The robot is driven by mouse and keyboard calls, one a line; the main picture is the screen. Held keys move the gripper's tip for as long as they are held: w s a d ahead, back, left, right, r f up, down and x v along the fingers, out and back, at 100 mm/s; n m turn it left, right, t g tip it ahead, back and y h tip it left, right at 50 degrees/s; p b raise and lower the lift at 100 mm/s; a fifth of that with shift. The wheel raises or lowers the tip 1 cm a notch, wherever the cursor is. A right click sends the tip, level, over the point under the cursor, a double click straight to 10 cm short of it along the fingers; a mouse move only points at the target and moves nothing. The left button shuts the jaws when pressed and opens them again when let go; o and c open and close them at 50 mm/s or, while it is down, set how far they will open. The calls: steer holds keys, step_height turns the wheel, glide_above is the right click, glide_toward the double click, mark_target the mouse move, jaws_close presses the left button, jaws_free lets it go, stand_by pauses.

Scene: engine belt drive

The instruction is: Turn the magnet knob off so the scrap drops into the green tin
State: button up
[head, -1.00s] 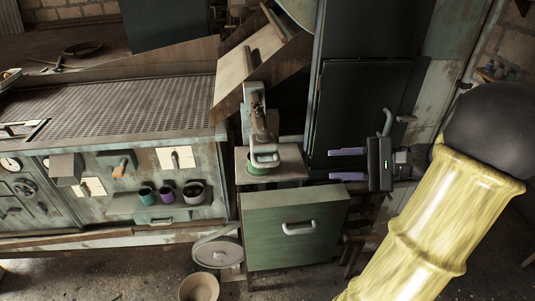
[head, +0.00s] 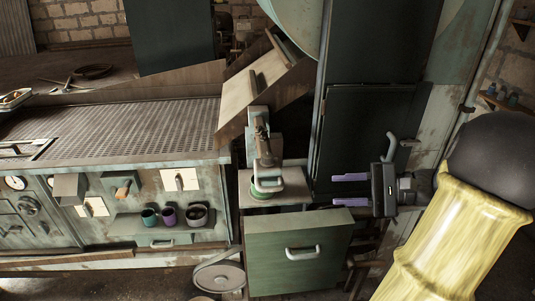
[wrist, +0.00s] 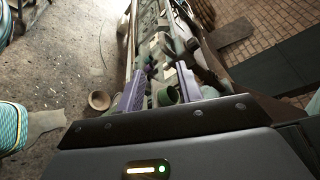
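My gripper (head: 350,190) has two purple fingers pointing left. They are apart with nothing between them, in front of the dark cabinet door. In the wrist view the fingers (wrist: 158,86) also stand apart. A low green round container (head: 265,194), which looks like the green tin, sits on a stand left of my gripper. A pale handle loop and a dark upright fixture (head: 262,150) are above it; I cannot make out the magnet or scrap there. The front panel at left carries an orange-handled control (head: 122,191) and a white plate with a lever (head: 180,180); I cannot tell which is the magnet knob.
A teal cup (head: 149,217), a purple cup (head: 168,216) and a dark cup (head: 197,215) stand on the panel's ledge. A sloped chute (head: 255,86) rises behind the stand.

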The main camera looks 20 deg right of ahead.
steer(key=a+f+n+g+h, duration=0.6)
steer(key=a+f+n+h, duration=0.6)
steer(key=a, duration=0.8)
steer(key=shift+s+f+n+h, duration=0.35)
steer(key=shift+f+n, duration=0.35)
steer(key=shift+f, duration=0.85)
steer(key=shift+w, duration=0.15)
